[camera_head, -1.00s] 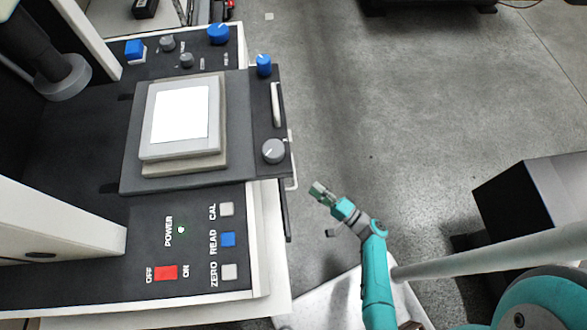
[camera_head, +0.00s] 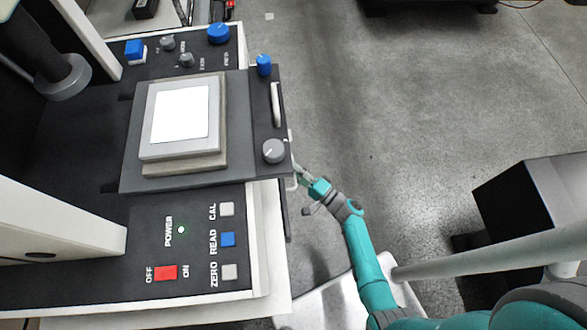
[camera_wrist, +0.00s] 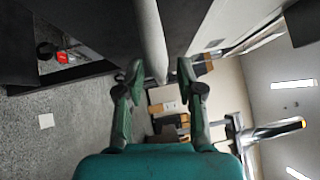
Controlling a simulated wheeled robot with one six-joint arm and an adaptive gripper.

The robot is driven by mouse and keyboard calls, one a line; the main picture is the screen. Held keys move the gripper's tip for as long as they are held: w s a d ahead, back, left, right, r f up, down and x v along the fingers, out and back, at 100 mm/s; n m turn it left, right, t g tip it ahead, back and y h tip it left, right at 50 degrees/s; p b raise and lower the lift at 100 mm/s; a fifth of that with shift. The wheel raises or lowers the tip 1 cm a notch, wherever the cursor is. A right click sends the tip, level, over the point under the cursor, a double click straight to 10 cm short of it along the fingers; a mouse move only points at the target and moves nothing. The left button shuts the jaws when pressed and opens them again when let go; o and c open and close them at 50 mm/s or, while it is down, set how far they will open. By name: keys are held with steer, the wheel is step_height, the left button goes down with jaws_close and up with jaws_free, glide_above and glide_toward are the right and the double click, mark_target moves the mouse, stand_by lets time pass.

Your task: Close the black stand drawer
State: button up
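The black stand drawer is mostly hidden under the machine; the dark edge (camera_head: 288,215) at the stand's right side looks like its front. A pale bar handle (camera_head: 293,182) sticks out there, partly hidden by my gripper and the slab above. My gripper (camera_head: 300,176) is at this handle, to its right. In the wrist view, the pale bar (camera_wrist: 150,40) runs between the two fingers of my gripper (camera_wrist: 158,72). The fingers are apart, with gaps beside the bar, so the gripper is open. Dark panels (camera_wrist: 90,25) lie on both sides of the bar.
A black slab (camera_head: 230,180) with a grey knob and handle overhangs just above my gripper. The machine's control panel (camera_head: 100,280) is at left. A black box (camera_head: 530,205) stands at right.

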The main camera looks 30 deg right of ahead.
steer(key=shift+w+a+r, duration=0.1)
steer(key=shift+w+a, duration=0.1)
steer(key=shift+w, duration=0.25)
jaws_close()
